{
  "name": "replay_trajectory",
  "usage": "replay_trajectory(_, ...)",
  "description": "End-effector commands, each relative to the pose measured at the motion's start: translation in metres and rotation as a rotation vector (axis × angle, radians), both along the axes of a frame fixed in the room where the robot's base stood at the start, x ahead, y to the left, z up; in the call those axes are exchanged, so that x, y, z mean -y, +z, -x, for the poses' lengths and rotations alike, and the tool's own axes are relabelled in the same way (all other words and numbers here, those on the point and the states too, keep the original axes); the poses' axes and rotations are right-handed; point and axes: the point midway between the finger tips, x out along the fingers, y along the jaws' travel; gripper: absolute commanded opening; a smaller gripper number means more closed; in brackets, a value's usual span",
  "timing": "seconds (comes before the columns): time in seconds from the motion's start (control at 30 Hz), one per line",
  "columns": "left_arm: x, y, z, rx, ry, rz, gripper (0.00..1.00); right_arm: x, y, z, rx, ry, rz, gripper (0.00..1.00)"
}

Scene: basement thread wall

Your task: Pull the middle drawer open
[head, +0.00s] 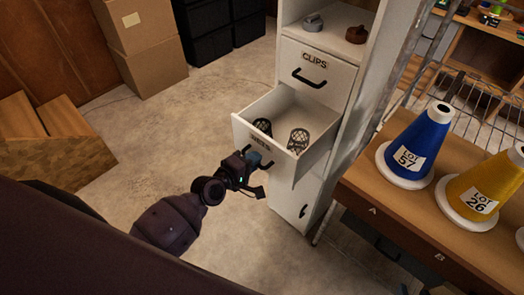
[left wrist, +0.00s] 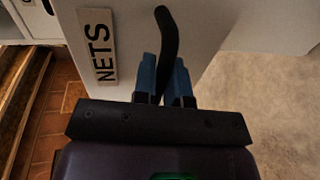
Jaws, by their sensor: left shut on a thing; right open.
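The middle drawer (head: 242,128) of the white cabinet stands well out of its frame, with its inside showing. Its front carries the label NETS (left wrist: 98,47), which is partly covered in the head view. My left gripper (head: 262,160) is at the drawer front, shut on the black curved handle (left wrist: 168,35). In the left wrist view the blue fingers (left wrist: 165,78) sit on both sides of the handle. Two dark mesh things (head: 298,139) lie inside the drawer. My right gripper is not in view.
The CLIPS drawer (head: 315,77) above is shut, and a lower front with a handle (head: 303,211) is below. A wooden table (head: 360,190) with a blue cone (head: 423,143) and a yellow cone (head: 478,195) stands at right. The concrete floor (head: 150,130) left of the drawer is clear.

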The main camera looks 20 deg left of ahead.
Motion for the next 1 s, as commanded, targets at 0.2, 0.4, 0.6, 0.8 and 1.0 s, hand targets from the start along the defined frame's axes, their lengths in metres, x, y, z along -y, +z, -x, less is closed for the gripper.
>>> replay_trajectory(0.2, -0.005, 0.0, 0.014, -0.001, -0.001, -0.001, 0.0, -0.001, 0.008, -0.009, 0.02, 0.004, 0.0, 0.43)
replay_trajectory(0.4, -0.006, 0.0, 0.016, 0.0, -0.001, 0.0, 0.0, -0.002, 0.013, -0.014, 0.033, 0.008, -0.001, 0.43)
replay_trajectory(0.6, -0.006, 0.0, 0.016, 0.0, -0.001, 0.0, 0.0, -0.002, 0.013, -0.013, 0.033, 0.007, 0.001, 0.43)
replay_trajectory(0.8, -0.006, 0.0, 0.015, 0.0, -0.001, 0.0, 0.37, -0.001, 0.01, -0.008, 0.023, 0.006, 0.002, 0.43)
replay_trajectory(1.0, -0.006, 0.0, 0.015, 0.0, 0.0, 0.0, 0.37, 0.001, 0.005, -0.003, 0.008, 0.003, 0.003, 0.43)
